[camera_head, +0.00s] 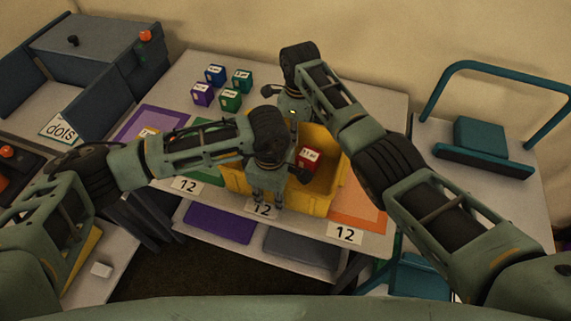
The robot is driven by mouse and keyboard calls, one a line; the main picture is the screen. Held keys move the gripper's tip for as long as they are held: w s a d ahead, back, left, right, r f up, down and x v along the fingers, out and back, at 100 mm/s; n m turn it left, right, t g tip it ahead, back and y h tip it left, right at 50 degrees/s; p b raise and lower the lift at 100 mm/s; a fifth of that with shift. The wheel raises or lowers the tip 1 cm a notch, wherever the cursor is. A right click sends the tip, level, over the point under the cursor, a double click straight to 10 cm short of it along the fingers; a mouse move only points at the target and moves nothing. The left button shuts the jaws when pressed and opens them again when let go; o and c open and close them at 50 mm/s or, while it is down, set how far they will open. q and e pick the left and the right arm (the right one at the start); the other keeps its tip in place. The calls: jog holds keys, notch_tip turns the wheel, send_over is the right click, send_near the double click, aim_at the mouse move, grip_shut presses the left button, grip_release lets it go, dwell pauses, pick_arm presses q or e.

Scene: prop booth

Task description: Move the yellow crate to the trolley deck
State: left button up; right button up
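The yellow crate (318,190) stands on the middle table with a red block (308,158) inside. My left gripper (267,198) points down at the crate's near wall and overlaps it; its two fingers show, but whether they pinch the wall is unclear. My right gripper (291,112) is at the crate's far side; its fingertips are partly hidden and its grip cannot be told. My arms cover parts of the crate. The trolley deck (427,134) is at the right, beyond my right arm, with a teal handle.
A teal box (480,137) stands on the trolley deck near the handle. Several purple, blue and green blocks (230,99) stand at the table's back. An orange mat (360,212) lies right of the crate. A grey cabinet (85,47) with a "dots" sign is at the left.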

pick_arm(q)
jog(key=shift+f, duration=0.7)
pick_arm(e)
jog(key=shift+f, duration=0.7)
pick_arm(q)
jog(key=shift+c, duration=0.5)
pick_arm(e)
jog(key=shift+c, duration=0.5)
pick_arm(q)
grip_shut()
pick_arm(e)
grip_shut()
pick_arm(q)
jog(key=shift+r, duration=0.1)
pick_arm(e)
jog(key=shift+r, duration=0.1)
